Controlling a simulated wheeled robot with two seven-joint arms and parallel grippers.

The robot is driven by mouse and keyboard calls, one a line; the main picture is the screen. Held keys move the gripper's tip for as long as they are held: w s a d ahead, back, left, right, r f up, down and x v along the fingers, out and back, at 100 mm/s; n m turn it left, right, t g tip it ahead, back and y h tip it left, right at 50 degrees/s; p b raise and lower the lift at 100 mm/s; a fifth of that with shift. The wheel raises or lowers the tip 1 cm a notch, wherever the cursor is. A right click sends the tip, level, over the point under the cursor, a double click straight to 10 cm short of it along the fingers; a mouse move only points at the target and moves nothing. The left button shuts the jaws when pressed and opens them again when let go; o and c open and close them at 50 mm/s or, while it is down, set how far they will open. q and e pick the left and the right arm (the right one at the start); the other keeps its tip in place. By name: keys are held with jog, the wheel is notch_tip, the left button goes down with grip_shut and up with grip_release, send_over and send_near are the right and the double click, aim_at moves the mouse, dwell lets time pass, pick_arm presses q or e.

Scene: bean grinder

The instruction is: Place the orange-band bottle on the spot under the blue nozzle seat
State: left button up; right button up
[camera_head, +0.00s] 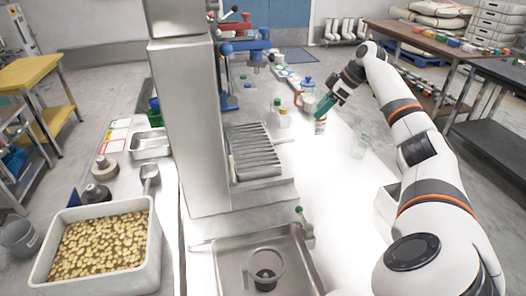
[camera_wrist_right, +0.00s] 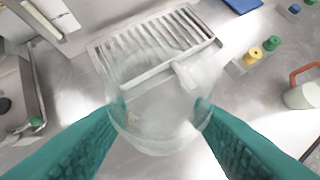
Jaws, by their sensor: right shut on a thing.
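My right gripper (camera_head: 321,112) is over the white counter, right of the slatted tray. It is shut on a clear vessel (camera_head: 320,127) with a small orange patch, which I take to be the orange-band bottle. In the right wrist view the teal fingers (camera_wrist_right: 160,112) flank this see-through body (camera_wrist_right: 155,135); no orange band can be made out there. The blue nozzle seat (camera_head: 246,46) sticks out from the steel column, left of and behind the gripper. The spot under it is partly hidden and hard to make out. My left gripper is not in view.
A slatted steel tray (camera_head: 253,153) sits beside the column. A blue-lidded jug (camera_head: 307,89) is behind the gripper. A clear container (camera_head: 360,146) stands to the right. A sink (camera_head: 232,262) is in front.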

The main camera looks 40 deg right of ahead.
jog(key=w+a+p, duration=0.2)
jog(key=w+a, duration=0.3)
jog(key=a, duration=0.3)
jog(key=w+a+p, duration=0.2)
jog(key=w+a, duration=0.2)
jog(key=a, duration=0.5)
notch_tip(320, 180, down, 7)
jog(key=p, duration=0.1)
jog(key=shift+w+f, duration=0.15)
jog(key=o, duration=1)
jog(key=shift+d, duration=0.1)
jog(key=shift+c, duration=0.2)
jog(key=b+v, duration=0.1)
jog(key=v, duration=1.1)
